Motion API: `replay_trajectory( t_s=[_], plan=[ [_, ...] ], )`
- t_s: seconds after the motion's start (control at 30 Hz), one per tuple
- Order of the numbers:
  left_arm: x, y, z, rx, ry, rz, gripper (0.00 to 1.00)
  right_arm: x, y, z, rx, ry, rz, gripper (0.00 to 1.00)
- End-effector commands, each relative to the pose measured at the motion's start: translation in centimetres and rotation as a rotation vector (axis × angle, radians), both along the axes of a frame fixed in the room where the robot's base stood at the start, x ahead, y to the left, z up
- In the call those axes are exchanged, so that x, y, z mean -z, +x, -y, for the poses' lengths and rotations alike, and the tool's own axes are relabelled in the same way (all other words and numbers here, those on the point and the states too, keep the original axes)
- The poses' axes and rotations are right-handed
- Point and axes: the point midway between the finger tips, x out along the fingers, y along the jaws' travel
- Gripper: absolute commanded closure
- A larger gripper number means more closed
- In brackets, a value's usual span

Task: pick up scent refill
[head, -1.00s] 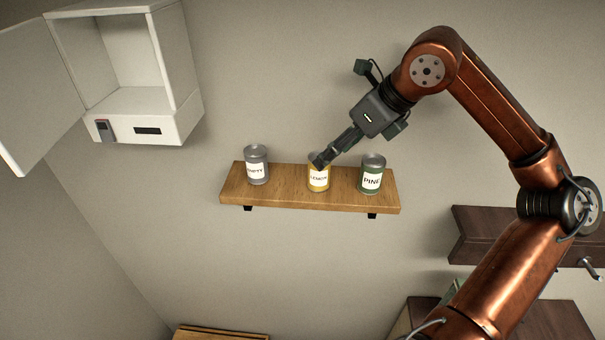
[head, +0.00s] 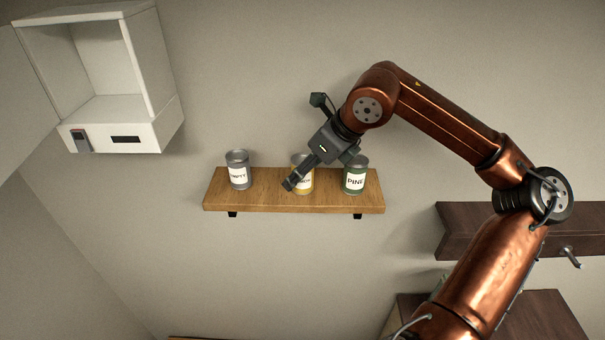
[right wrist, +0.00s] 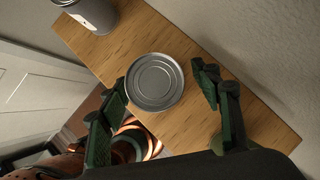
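Three cans stand upright on a wooden shelf (head: 270,201): a grey EMPTY can (head: 238,172), a yellow can (head: 304,185) with a partly hidden label, and a green PINE can (head: 355,176). My right gripper (head: 289,184) reaches in front of the yellow can and hides part of it. In the right wrist view, my right gripper (right wrist: 162,92) is open, with a round metal can lid (right wrist: 155,82) between and just beyond its fingertips. The EMPTY can also shows there (right wrist: 92,12), farther along the shelf. My left gripper is out of view.
A white wall cabinet (head: 120,110) stands open at upper left, with a slot and a small grey part on its lower front. Dark brown shelves (head: 480,228) are at lower right. The wall lies close behind the wooden shelf. Space between EMPTY and yellow cans is free.

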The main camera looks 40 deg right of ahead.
Motion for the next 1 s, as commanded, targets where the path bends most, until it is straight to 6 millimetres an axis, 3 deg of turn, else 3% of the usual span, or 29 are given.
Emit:
replay_trajectory(
  t_s=[0.7,1.0],
  plan=[
    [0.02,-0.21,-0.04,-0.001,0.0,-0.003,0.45,-0.03,-0.03,-0.01,0.0,0.0,0.0,0.92],
    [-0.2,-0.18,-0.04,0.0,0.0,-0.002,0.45,-0.38,0.01,-0.04,-0.001,0.001,0.002,0.92]
  ],
)
